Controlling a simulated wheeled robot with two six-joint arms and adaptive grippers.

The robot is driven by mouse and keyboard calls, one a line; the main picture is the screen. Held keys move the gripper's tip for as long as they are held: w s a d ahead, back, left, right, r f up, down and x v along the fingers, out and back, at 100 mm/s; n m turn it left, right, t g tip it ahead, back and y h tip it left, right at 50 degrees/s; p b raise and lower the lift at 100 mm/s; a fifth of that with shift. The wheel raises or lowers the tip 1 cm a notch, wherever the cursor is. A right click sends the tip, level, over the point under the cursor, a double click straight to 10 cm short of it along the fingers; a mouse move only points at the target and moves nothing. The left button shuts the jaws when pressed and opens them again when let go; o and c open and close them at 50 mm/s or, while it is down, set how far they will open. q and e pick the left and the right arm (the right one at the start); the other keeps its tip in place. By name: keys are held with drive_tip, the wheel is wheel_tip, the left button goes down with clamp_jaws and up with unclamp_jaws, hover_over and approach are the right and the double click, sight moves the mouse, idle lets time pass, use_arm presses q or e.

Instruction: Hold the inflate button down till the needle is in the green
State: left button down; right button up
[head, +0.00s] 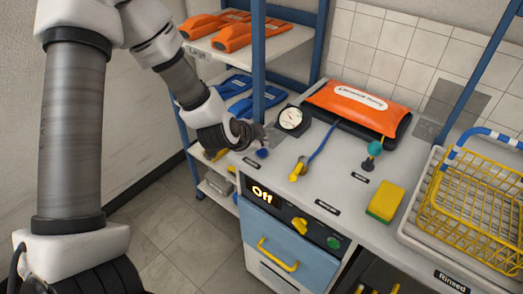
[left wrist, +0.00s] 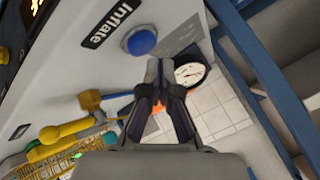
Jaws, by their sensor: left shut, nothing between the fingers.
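The blue inflate button (head: 262,153) sits on the grey bench top near its left end. In the left wrist view the button (left wrist: 141,41) stands beside the "Inflate" label (left wrist: 105,22). My left gripper (head: 256,134) is shut and empty, close to the button; its fingertips (left wrist: 160,66) appear just beside the button, and I cannot tell any contact. The round gauge (head: 291,118) has a white face and black rim, behind and right of the gripper. It also shows in the left wrist view (left wrist: 191,74). The needle's zone is too small to read. My right gripper is out of view.
A yellow-handled valve (head: 298,170) with a blue hose, an orange pouch (head: 358,107), a teal-topped valve (head: 374,150) and a sponge (head: 385,202) lie to the right. A yellow wire basket (head: 470,213) stands far right. A blue shelf post (head: 258,60) rises close behind the gripper.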

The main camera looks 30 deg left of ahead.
sight(260, 152)
use_arm(q)
drive_tip(key=shift+f, duration=0.1)
drive_tip(key=shift+f, duration=0.35)
drive_tip(key=shift+f+b, duration=0.3)
drive_tip(key=shift+f, duration=0.2)
idle(0.6)
drive_tip(key=shift+r, duration=0.1)
idle(2.2)
drive_tip(key=shift+r+p, duration=0.9)
drive_tip(key=shift+p, duration=0.25)
wheel_tip(260, 152, up, 5)
drive_tip(key=p, duration=0.5)
drive_tip(key=shift+p, duration=0.35)
